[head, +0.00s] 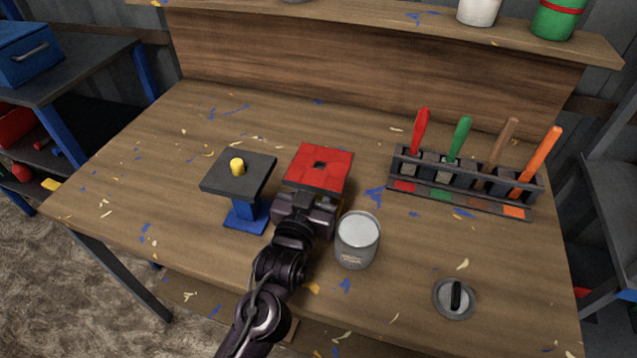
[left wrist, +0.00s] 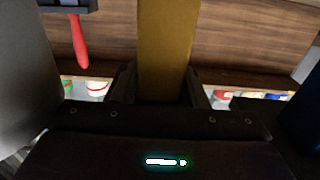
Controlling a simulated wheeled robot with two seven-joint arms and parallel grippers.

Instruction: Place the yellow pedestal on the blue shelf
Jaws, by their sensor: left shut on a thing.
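My left gripper (head: 305,208) is shut on a yellow-ochre upright post (left wrist: 166,50), seen between the fingers in the left wrist view. In the head view this appears to be the yellow pedestal, with a square red top (head: 319,167) that has a small dark hole; the gripper hides most of its body. Whether its base touches the table is hidden. My right gripper is not in view.
A grey can (head: 357,240) stands close right of my gripper. A dark rack (head: 465,176) holds several coloured-handled tools at right. A round grey lid (head: 454,298) lies at the front right. A blue-framed side table (head: 100,70) stands at left. Paint flecks litter the wooden table (head: 150,150).

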